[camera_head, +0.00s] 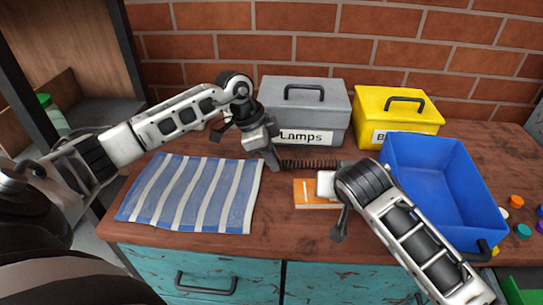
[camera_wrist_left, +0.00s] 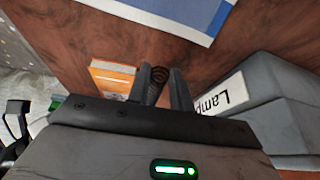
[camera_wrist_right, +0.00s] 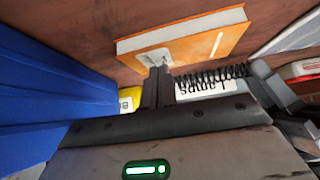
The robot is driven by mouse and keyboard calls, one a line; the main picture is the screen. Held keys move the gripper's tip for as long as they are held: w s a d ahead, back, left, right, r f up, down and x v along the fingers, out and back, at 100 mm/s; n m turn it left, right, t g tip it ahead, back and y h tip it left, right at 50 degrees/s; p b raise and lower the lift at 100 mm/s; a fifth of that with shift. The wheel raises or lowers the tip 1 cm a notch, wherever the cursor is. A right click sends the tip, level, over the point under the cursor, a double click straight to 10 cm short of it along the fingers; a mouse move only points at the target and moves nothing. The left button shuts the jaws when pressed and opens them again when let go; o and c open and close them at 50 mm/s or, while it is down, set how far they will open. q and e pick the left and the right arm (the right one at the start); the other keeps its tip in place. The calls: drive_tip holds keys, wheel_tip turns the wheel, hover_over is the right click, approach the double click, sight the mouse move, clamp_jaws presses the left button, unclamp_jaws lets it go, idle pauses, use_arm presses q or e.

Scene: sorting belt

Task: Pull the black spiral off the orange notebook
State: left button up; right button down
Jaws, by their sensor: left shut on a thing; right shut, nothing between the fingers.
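The orange notebook (camera_head: 316,200) lies on the table, partly hidden by my right arm; it also shows in the left wrist view (camera_wrist_left: 112,82) and in the right wrist view (camera_wrist_right: 200,42). My left gripper (camera_head: 273,162) is shut on one end of the black spiral (camera_head: 308,163). The spiral stretches from it toward the right, beside the notebook's back edge, and a gap shows between them in the wrist views (camera_wrist_left: 158,74) (camera_wrist_right: 212,77). My right gripper (camera_wrist_right: 157,72) is shut and empty, its tips close to a pale patch on the notebook; contact is unclear. The spiral's far end is hidden.
A grey box marked "Lamps" (camera_head: 335,112) and a yellow box (camera_head: 428,115) stand behind. An open blue bin (camera_head: 470,215) stands to the right, with small coloured caps (camera_head: 523,231) beyond it. A blue striped cloth (camera_head: 190,190) lies at left.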

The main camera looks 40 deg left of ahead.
wheel_tip(320, 180, up, 8)
drive_tip(key=shift+a+f, duration=0.2)
idle(0.4)
drive_tip(key=s+d, duration=0.4)
drive_tip(key=d, duration=0.5)
drive_tip(key=s+d, duration=0.5)
drive_tip(key=d, duration=0.5)
drive_tip(key=shift+d, duration=0.15)
idle(0.9)
use_arm(q)
drive_tip(key=shift+r, duration=0.15)
